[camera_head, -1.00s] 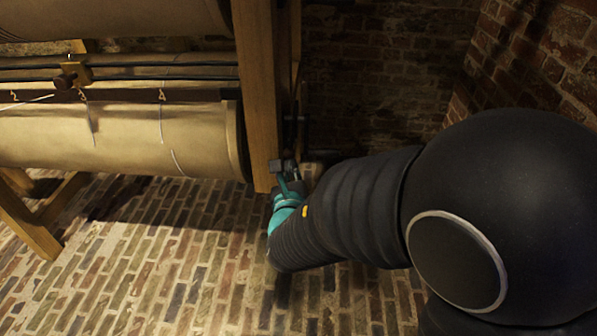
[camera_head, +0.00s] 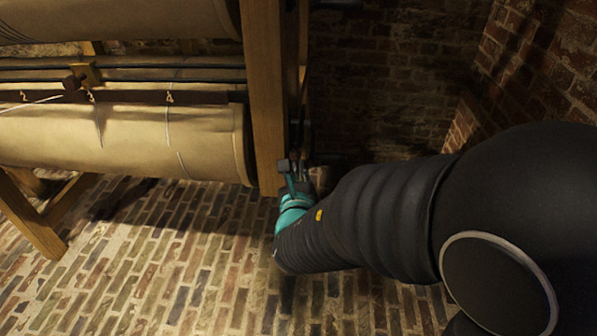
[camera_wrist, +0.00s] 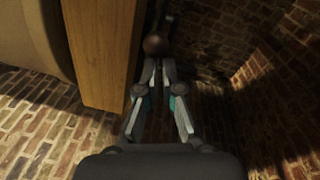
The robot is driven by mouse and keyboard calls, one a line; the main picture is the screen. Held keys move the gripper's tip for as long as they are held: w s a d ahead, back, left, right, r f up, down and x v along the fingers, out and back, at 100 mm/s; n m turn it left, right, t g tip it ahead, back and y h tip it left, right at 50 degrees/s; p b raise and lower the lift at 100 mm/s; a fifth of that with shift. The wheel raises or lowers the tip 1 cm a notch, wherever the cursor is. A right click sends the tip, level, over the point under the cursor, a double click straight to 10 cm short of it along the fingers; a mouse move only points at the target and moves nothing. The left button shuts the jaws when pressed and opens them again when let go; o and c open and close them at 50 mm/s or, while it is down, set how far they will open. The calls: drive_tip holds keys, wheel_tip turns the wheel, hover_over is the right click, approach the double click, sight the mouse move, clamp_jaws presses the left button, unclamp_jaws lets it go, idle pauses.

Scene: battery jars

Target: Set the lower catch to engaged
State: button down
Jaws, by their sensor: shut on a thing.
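The lower catch shows in the wrist view as a dark rod with a round brown knob (camera_wrist: 154,44), beside a wooden post. My gripper (camera_wrist: 156,66) is at the knob's near side, its fingertips drawn together and shut on the catch. The fingertips partly hide the contact, and the catch's setting cannot be read. In the head view my gripper (camera_head: 292,164) is low against the right side of the post, and the catch there is lost in shadow.
The wooden post (camera_head: 265,100) stands immediately left of my gripper. Large tan cylinders (camera_head: 120,140) lie in the wooden frame to the left. A brick wall (camera_head: 545,75) rises at the right. The brick floor (camera_head: 150,270) is open in front.

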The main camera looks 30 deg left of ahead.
drive_tip(key=d+f+b+v, duration=0.1)
drive_tip(key=b+v, duration=0.1)
drive_tip(key=v, duration=0.9)
drive_tip(key=shift+f, duration=0.2)
